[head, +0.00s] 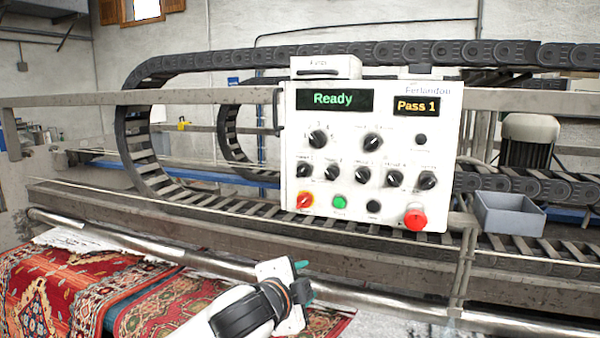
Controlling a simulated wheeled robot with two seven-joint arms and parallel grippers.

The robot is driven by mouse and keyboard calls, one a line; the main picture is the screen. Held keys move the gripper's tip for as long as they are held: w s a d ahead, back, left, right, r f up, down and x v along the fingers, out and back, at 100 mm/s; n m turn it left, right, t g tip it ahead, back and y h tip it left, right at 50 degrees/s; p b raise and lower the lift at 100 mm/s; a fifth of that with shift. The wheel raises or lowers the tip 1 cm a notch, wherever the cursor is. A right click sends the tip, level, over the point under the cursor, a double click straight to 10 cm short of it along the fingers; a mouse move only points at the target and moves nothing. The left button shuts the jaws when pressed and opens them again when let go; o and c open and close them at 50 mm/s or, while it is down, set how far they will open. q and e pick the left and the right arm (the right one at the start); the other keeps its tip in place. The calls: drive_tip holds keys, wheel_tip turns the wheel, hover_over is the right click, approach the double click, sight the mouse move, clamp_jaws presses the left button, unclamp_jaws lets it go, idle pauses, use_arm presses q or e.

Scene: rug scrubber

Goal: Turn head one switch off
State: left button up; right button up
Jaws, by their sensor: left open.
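The white control panel (372,150) faces me, with a row of several black rotary switches across its middle. The leftmost switch (304,170) of that row may be the head one switch, but the small labels are too blurred to be sure. Its exact setting is hard to read. The displays read "Ready" (334,99) and "Pass 1" (416,106). My left gripper (301,281) is open and empty, below the panel's lower left part and apart from it, in front of the metal roller. My right gripper is not in view.
A grey bin (510,215) stands at right. A patterned rug (60,290) lies lower left. Metal rails (190,97) flank the panel.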

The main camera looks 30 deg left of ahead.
sight(300, 173)
use_arm(q)
drive_tip(key=s+a+r+m+t+y, duration=0.1)
drive_tip(key=a+r+t, duration=0.1)
drive_tip(key=r, duration=0.7)
drive_tip(key=a+r+m+t+y, duration=0.1)
drive_tip(key=a+r, duration=0.2)
drive_tip(key=r, duration=0.5)
drive_tip(key=p+x, duration=0.2)
drive_tip(key=x, duration=0.3)
drive_tip(key=p+x, duration=0.2)
drive_tip(key=x, duration=0.3)
drive_tip(key=shift+w+r+p, duration=0.25)
drive_tip(key=shift+w+p, duration=0.05)
drive_tip(key=shift+p, duration=0.05)
drive_tip(key=shift+w+a+f+t, duration=0.15)
drive_tip(key=shift+w+t, duration=0.15)
drive_tip(key=shift+w, duration=0.25)
drive_tip(key=c, duration=1)
